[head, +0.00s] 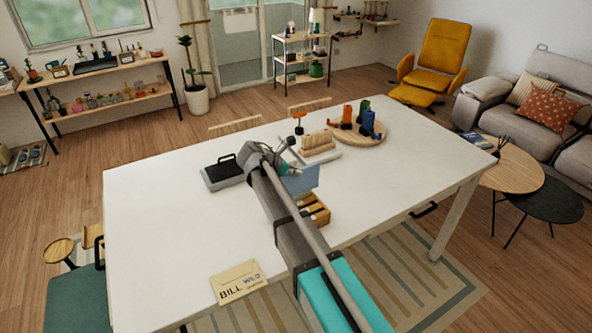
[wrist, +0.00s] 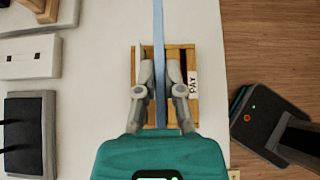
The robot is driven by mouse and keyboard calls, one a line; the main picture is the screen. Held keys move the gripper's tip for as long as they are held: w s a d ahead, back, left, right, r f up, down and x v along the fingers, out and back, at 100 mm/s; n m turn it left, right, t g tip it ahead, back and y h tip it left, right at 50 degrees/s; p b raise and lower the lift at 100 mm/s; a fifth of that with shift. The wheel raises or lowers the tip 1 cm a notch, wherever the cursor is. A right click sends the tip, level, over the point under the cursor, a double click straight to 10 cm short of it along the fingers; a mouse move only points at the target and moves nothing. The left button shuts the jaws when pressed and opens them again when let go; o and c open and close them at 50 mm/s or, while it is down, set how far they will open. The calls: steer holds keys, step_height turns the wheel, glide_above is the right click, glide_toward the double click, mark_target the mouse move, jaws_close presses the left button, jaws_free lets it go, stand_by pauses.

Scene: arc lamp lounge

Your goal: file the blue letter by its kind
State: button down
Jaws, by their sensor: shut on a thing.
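The blue letter (head: 304,180) is upright in my gripper (head: 288,171). In the wrist view the blue letter (wrist: 158,40) shows edge-on as a thin strip between the two fingers of my gripper (wrist: 160,75), which are shut on it. A wooden sorter box (head: 318,212) stands on the table by the letter. In the wrist view the sorter box (wrist: 190,120) lies below the fingers, with a white PAY label on its right side. The letter is over the box's middle; I cannot tell whether its lower edge is inside. The writing on the letter is hidden.
A cream card reading BILL and WED (head: 240,281) lies at the white table's (head: 150,235) front edge. A black device with a handle (head: 222,172) is left of my gripper. A wooden rack (head: 317,143) and a round board (head: 375,138) with coloured items stand behind. The table's left side is clear.

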steer(key=b, duration=0.5)
glide_above(295, 195)
steer(key=shift+w+f, duration=0.15)
steer(key=shift+f, duration=1.2)
steer(key=shift+w+f, duration=0.15)
steer(key=shift+f, duration=1.2)
steer(key=shift+f+b, duration=2.25)
steer(key=shift+b, duration=0.2)
stand_by(0.5)
steer(key=c, duration=0.7)
jaws_free()
steer(key=shift+r, duration=0.1)
step_height(295, 195, up, 10)
steer(key=p, duration=1)
